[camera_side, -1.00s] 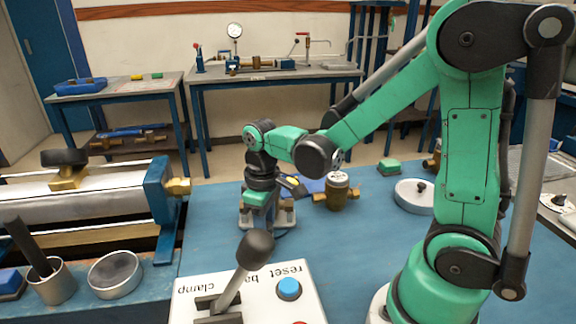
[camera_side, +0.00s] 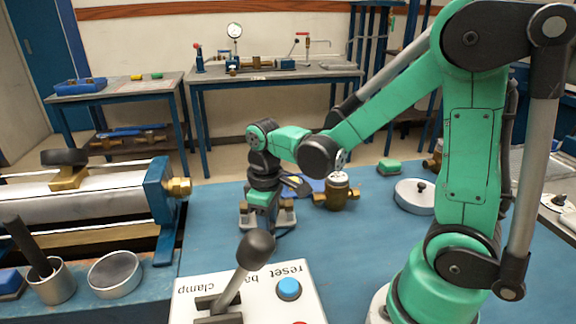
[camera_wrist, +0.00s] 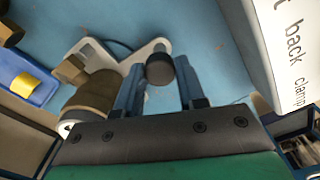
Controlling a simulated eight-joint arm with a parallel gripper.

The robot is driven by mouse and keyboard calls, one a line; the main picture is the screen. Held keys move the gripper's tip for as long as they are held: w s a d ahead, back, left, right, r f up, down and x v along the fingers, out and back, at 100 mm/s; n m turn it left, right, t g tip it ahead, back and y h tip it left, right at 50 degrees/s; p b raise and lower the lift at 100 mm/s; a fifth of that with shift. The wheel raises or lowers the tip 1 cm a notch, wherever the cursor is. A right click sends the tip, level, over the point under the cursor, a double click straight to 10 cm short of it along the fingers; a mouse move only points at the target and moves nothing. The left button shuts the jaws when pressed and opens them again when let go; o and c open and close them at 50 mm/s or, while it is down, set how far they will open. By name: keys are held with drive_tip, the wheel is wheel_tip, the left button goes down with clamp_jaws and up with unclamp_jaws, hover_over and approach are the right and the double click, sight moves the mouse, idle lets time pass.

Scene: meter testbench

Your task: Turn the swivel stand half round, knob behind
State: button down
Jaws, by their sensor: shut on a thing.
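My gripper (camera_side: 262,212) points down in the side view. In the wrist view my gripper (camera_wrist: 160,85) has its two blue fingers on either side of a round dark knob (camera_wrist: 160,68) and is shut on it. Beneath the knob is a pale grey slotted plate (camera_wrist: 148,50), which I take for the swivel stand; its grey base (camera_side: 285,218) shows under my gripper in the side view. My gripper hides most of the stand there, and the knob cannot be seen in that view.
A brass meter (camera_side: 339,194) stands close right of my gripper. A blue tray (camera_side: 313,185) lies behind. A grey disc with a small knob (camera_side: 412,197) lies further right. A lever box (camera_side: 262,298) is in front, and a clamp bench (camera_side: 90,190) is left.

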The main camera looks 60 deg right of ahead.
drive_tip(key=shift+s+d+n, duration=0.35)
drive_tip(key=shift+s+n, duration=0.05)
drive_tip(key=shift+n, duration=0.4)
drive_tip(key=c, duration=0.5)
unclamp_jaws()
drive_tip(key=shift+r, duration=2.8)
